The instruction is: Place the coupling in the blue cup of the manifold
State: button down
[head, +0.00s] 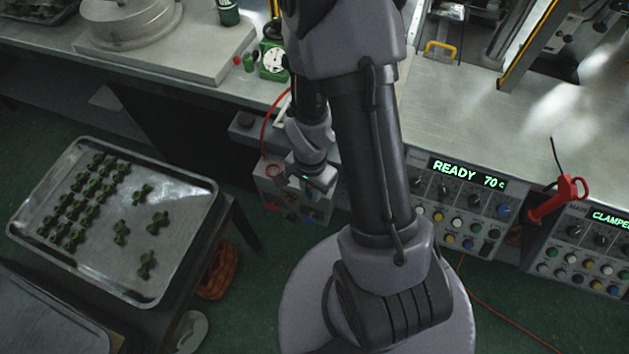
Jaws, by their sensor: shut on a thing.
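My gripper (312,187) hangs low left of centre, in front of the bench's front face. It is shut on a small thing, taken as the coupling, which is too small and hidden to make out. Just below and behind it is a grey box (266,190) with small coloured parts on its face, some red and some blue. It may be the manifold, but I cannot make out a blue cup for certain. My gripper overlaps the box in this view, and I cannot tell whether they touch.
A red hose (264,127) curves down left of my gripper. A tray (196,187) of green pieces stands at left. The steel bench (447,120) runs across the back, with panels reading READY 70 (465,173) and CLAMPED (609,218) below. A red tool (558,197) is at right.

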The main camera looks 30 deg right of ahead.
jog(key=w+d, duration=0.2)
jog(key=w, duration=0.1)
jog(key=w+d, duration=0.1)
jog(key=shift+w+d+f+b, duration=0.25)
jog(key=shift+d+f+b, duration=0.05)
jog(key=shift+d+b, duration=0.1)
jog(key=shift+w+d+f, duration=0.15)
jog(key=shift+w+f, duration=0.05)
jog(key=shift+f, duration=0.05)
notch_tip(320, 180, down, 3)
jog(key=shift+f+b, duration=0.1)
jog(key=shift+b, duration=0.9)
jog(key=c, duration=1.7)
grip_release()
jog(key=o, duration=0.5)
jog(key=shift+c, duration=0.2)
